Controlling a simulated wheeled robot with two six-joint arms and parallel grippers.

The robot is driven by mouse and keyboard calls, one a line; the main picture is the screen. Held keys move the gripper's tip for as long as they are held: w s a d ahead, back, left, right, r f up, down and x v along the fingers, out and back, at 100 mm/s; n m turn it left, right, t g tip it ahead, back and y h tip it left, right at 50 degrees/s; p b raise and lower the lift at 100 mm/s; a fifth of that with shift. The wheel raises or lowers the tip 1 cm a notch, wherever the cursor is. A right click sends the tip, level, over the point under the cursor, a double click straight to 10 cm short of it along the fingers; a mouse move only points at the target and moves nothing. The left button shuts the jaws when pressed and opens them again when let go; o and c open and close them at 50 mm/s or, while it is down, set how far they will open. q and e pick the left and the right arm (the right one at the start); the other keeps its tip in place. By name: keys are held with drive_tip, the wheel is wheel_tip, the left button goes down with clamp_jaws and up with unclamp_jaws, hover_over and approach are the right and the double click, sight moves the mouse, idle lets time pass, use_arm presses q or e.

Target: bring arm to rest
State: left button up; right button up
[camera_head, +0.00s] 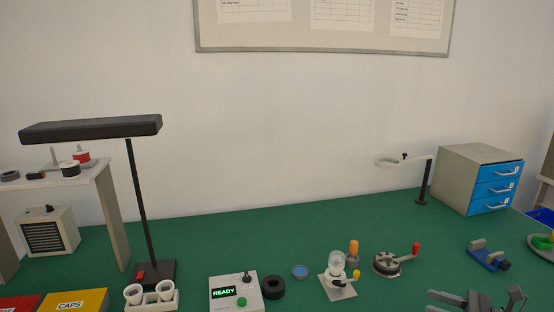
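My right gripper (478,298) shows at the bottom right edge, dark grey, low over the green bench (330,230). Its fingers stand apart, and I see nothing between them. Its lower part and the rest of the arm are cut off by the frame. My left gripper and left arm are not in view.
A bulb in a white fixture (337,266), a round clamp with a red-knobbed lever (388,263) and a blue vise (488,256) stand near the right gripper. A control box (236,294) reads READY. A black lamp (144,205) and drawer cabinet (478,180) stand farther out.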

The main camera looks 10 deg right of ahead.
drive_tip(key=s+a+f+n+g+h, duration=0.4)
drive_tip(key=s+a+f+n+g, duration=0.5)
drive_tip(key=s+a+f+n, duration=0.9)
drive_tip(key=s+d+r+n+t+h, duration=0.1)
drive_tip(key=s+d+r+n+h, duration=0.25)
drive_tip(key=s+n+h, duration=0.6)
wheel_tip(320, 180, down, 26)
drive_tip(key=w+d+m+g+h+b, duration=0.1)
drive_tip(key=w+d+m+h+b, duration=0.1)
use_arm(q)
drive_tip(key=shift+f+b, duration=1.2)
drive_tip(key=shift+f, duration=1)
use_arm(e)
drive_tip(key=s+a+f+g, duration=0.1)
drive_tip(key=s+f, duration=1.4)
drive_tip(key=f, duration=0.4)
drive_tip(key=shift+s+y, duration=0.3)
drive_tip(key=shift+y, duration=0.05)
